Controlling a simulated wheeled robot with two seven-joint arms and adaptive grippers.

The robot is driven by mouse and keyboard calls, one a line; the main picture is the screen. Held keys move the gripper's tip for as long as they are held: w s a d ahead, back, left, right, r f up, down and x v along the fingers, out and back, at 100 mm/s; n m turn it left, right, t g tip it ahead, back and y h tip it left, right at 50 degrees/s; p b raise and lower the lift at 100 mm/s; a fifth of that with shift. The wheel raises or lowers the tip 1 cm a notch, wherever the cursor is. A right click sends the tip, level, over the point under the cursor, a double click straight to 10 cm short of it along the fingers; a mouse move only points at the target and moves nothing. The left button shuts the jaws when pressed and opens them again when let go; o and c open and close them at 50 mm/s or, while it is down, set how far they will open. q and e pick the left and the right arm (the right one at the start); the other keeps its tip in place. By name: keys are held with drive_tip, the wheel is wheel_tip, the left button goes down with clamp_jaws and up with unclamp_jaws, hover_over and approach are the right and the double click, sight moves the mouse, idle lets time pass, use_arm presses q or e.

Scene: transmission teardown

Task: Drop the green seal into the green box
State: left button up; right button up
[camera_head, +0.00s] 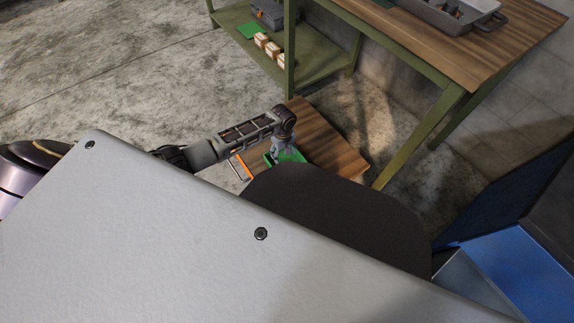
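The green box (297,157) sits on a low wooden surface (330,140), and my dark body part covers the area just in front of it. My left gripper (284,153) points down at the green box, over or inside it; I cannot tell which. Its fingertips are too small and dark to show whether they are open or shut. I cannot make out the green seal; it may be hidden by the gripper or the box. My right gripper is out of view.
An orange-handled tool (241,165) lies left of the box. A green-framed workbench (430,45) stands behind, carrying a grey metal tray (425,13). Its lower shelf (318,55) holds small light boxes (268,46). A blue object (515,265) is at lower right. Concrete floor is clear at left.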

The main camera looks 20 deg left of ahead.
use_arm(q)
drive_tip(key=shift+o, duration=0.2)
wheel_tip(320, 180, up, 12)
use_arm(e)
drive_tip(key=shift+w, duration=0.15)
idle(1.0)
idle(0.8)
use_arm(q)
drive_tip(key=s+d+m+t+h, duration=0.1)
drive_tip(key=s+d+m+t, duration=0.1)
drive_tip(key=s+d+m, duration=0.65)
drive_tip(key=s+a+r+m, duration=0.2)
drive_tip(key=s+r, duration=0.2)
drive_tip(key=s, duration=0.2)
drive_tip(key=s+a+r+m+t+p, duration=0.1)
drive_tip(key=s+a+r+m, duration=0.2)
drive_tip(key=s, duration=0.3)
drive_tip(key=shift+s+r+t+y, duration=0.2)
drive_tip(key=shift+r+t+y, duration=0.1)
drive_tip(key=shift+r+y, duration=0.15)
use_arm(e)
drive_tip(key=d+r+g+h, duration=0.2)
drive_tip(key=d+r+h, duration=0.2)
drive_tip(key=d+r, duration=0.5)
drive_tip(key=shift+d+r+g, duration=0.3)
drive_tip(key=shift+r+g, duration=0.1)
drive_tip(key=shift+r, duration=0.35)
